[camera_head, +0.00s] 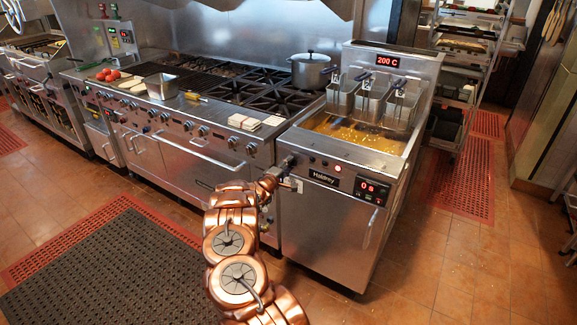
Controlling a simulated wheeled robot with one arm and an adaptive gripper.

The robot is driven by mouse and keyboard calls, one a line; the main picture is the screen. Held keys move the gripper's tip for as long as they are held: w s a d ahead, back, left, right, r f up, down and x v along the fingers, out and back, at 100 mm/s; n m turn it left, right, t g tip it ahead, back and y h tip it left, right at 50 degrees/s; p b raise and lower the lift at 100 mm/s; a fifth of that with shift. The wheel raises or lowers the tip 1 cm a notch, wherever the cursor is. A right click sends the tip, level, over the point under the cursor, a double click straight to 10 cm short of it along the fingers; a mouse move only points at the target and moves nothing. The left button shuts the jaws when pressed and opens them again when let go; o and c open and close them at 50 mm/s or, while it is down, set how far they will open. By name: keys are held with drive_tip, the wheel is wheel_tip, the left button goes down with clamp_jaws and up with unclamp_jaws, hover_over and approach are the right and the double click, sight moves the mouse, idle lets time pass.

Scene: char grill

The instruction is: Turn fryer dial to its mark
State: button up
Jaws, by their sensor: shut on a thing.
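The fryer (330,225) stands at the right end of the cooking line, a steel unit with yellow oil in its well. My copper arm reaches up from the bottom to the left end of the fryer's front panel. My gripper (286,176) is there, small in view, shut on the fryer dial (288,161). Only a dark bit of the dial shows; its pointer and mark cannot be made out. The red display (387,61) on the fryer's back reads 200 C. The timer (372,189) on the front reads 0 s.
Several wire baskets (370,104) hang over the oil. Left of the fryer is a range with burners, a pot (311,70), a steel pan (161,86) and a stack of pale squares (244,122). A dark mat (112,270) lies on the open floor. A rack (462,75) stands behind right.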

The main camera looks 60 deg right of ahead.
drive_tip(key=shift+s+f, duration=0.15)
drive_tip(key=o, duration=1.1)
drive_tip(key=shift+o, duration=0.2)
drive_tip(key=a, duration=1.2)
drive_tip(key=shift+s, duration=0.2)
